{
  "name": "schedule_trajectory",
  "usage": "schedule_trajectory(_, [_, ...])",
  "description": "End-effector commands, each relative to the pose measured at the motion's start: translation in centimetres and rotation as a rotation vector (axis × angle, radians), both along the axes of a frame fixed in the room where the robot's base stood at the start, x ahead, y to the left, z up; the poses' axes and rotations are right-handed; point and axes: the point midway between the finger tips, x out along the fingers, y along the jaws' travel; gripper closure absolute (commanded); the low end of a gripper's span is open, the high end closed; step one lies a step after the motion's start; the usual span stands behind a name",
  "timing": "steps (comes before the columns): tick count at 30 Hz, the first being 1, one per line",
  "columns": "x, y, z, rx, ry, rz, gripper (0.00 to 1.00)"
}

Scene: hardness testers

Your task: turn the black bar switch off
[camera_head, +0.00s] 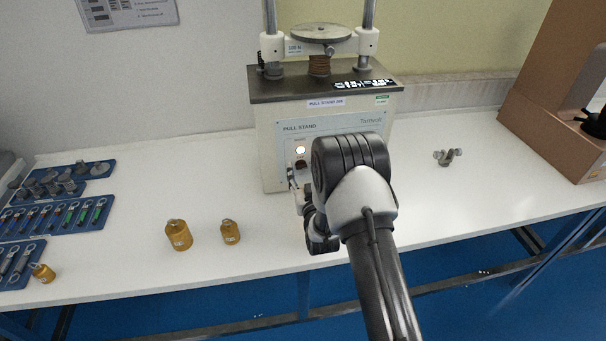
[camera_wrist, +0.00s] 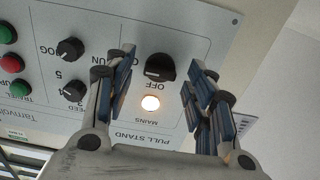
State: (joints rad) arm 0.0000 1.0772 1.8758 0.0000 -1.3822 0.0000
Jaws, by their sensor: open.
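The black bar switch (camera_wrist: 160,67) sits on the pull stand's front panel, shown upside down in the wrist view. A white mark shows on its bar, with the word OFF beside it. The round mains lamp (camera_wrist: 150,103) next to it is lit; it also glows in the head view (camera_head: 300,150). My gripper (camera_wrist: 162,64) is open, its blue-padded fingers on either side of the switch. I cannot tell whether they touch it. In the head view my arm hides much of the panel and most of my gripper (camera_head: 293,178). The pull stand (camera_head: 330,118) stands at the back of the bench.
Other black knobs (camera_wrist: 70,49), a red button (camera_wrist: 12,64) and green buttons share the panel. Brass weights (camera_head: 178,235) stand on the white bench (camera_head: 130,270). Blue trays (camera_head: 60,220) hold parts at left. A small grey fitting (camera_head: 446,158) and brown box (camera_head: 560,95) are at right.

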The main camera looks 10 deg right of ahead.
Motion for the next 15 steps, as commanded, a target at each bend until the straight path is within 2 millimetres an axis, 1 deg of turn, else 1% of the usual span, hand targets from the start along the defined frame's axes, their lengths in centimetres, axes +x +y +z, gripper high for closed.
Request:
schedule_trajectory(7, [0.05,0.00,0.00,0.000,0.001,0.000,0.51])
schedule_trajectory(15, [0.03,0.00,-0.01,0.000,0.000,0.000,0.69])
